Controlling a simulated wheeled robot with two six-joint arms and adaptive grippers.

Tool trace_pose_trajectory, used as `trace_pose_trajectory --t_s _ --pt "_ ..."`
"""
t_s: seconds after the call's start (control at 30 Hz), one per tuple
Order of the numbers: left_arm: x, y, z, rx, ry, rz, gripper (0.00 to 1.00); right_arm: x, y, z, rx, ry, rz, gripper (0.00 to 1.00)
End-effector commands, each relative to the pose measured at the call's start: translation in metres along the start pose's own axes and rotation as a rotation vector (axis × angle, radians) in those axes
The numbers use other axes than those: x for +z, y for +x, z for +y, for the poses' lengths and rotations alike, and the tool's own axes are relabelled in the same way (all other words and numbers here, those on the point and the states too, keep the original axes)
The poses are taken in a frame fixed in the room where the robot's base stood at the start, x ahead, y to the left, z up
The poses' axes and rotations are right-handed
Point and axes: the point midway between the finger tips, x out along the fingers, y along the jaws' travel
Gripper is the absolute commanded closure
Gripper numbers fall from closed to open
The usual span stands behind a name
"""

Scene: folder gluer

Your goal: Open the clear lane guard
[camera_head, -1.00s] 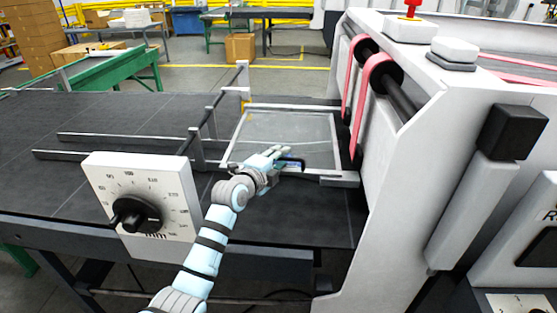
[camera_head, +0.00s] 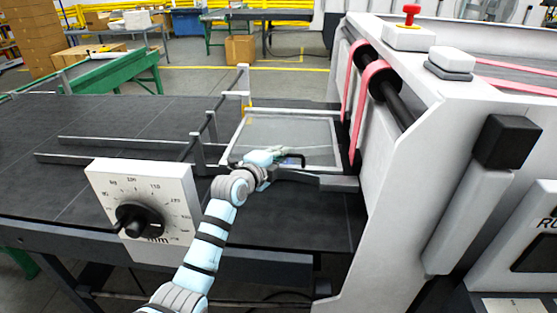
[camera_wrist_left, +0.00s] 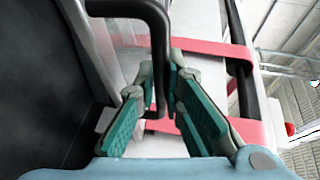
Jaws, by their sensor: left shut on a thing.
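The clear lane guard (camera_head: 300,130) is a see-through panel in a pale frame, over the dark bed beside the white machine housing. Its front edge appears slightly raised above the grey bar (camera_head: 338,183) in front. A black bent handle (camera_head: 298,158) is at the guard's front edge. My left gripper (camera_head: 278,155) is at this handle, its arm coming from the lower left. In the left wrist view, the black handle (camera_wrist_left: 158,50) passes between the green-padded fingers of the gripper (camera_wrist_left: 166,98), which is shut on it. My right gripper is not in view.
A white dial plate (camera_head: 150,205) with a black knob stands left of my arm. Grey rails (camera_head: 120,143) lie on the dark bed. Pink belts (camera_head: 362,100) and the white housing (camera_head: 400,185) bound the guard on the right.

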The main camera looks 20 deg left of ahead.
Motion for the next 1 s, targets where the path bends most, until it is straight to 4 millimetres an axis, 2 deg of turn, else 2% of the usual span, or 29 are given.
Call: trace_pose_trajectory --t_s 0.03,0.2,0.5,0.7,0.83,1.0 --pt "0.000 -0.001 -0.021 -0.009 0.003 0.000 1.00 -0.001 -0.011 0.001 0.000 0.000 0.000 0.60" --pt "0.002 0.002 -0.067 -0.010 0.004 -0.001 1.00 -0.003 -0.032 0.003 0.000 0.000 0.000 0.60" --pt "0.011 0.021 -0.145 -0.011 0.003 -0.002 1.00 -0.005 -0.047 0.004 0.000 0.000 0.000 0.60" --pt "0.018 0.036 -0.179 -0.008 0.003 -0.002 1.00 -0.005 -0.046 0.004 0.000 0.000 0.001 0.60" --pt "0.020 0.043 -0.193 -0.008 0.003 -0.001 1.00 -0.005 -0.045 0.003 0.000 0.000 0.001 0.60" --pt "0.022 0.048 -0.200 -0.007 0.003 -0.001 1.00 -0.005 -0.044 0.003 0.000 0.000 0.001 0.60"
